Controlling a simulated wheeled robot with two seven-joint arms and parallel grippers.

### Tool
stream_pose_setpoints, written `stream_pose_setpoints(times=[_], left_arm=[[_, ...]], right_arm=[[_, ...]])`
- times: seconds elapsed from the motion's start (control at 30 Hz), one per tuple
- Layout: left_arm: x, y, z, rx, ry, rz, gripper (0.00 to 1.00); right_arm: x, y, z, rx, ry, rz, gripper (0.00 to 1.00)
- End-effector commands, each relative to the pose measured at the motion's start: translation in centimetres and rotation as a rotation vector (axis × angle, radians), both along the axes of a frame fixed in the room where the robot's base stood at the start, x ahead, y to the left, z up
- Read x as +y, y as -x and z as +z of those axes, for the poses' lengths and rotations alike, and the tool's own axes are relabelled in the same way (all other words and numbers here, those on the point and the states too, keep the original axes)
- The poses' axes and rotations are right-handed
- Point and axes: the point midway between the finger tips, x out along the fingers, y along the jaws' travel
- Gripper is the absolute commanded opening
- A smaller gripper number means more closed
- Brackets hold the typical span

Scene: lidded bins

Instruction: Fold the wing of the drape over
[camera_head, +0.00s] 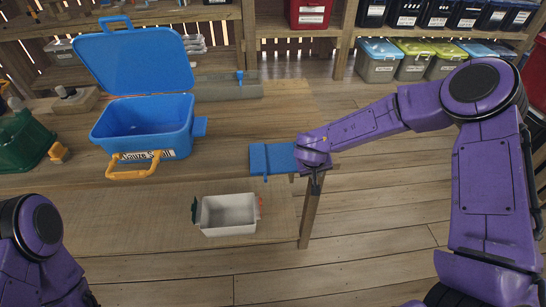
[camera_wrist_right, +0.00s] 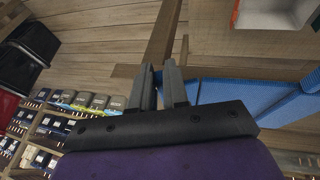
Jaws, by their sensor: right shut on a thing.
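The blue drape (camera_head: 272,158) lies at the right edge of the wooden table, flat, with a seam line across it. My right gripper (camera_head: 315,182) is at its right end, by the table's corner, and is shut on the edge of the drape. In the right wrist view the drape (camera_wrist_right: 260,92) stretches away to the right from the fingers (camera_wrist_right: 161,75); the exact gripped spot is partly hidden. My left gripper is out of view; only part of that arm shows at lower left.
An open blue bin (camera_head: 145,125) with a raised lid and yellow handle stands on the table (camera_head: 240,110). A small white bin (camera_head: 228,214) is at the front. A green bin (camera_head: 22,140) is at far left. Shelves with lidded bins (camera_head: 378,60) line the back.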

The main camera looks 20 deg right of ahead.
Motion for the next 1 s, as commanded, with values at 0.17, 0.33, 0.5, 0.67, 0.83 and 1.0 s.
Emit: stream_pose_setpoints(times=[0.17,0.33,0.5,0.67,0.83,1.0], left_arm=[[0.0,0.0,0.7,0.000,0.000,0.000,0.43],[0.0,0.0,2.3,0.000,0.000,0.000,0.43],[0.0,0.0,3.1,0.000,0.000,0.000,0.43],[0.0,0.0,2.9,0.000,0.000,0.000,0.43],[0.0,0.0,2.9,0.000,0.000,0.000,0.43],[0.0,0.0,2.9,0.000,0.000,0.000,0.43]], right_arm=[[0.1,0.0,0.4,0.006,0.022,0.002,0.00],[0.4,-0.1,0.8,0.025,0.095,0.002,0.00],[0.5,-0.1,0.8,0.038,0.149,0.002,0.00],[0.5,-0.1,0.6,0.038,0.155,0.001,0.00],[0.5,-0.1,0.6,0.038,0.154,0.000,0.38],[0.5,-0.1,0.6,0.038,0.154,0.000,0.38]])
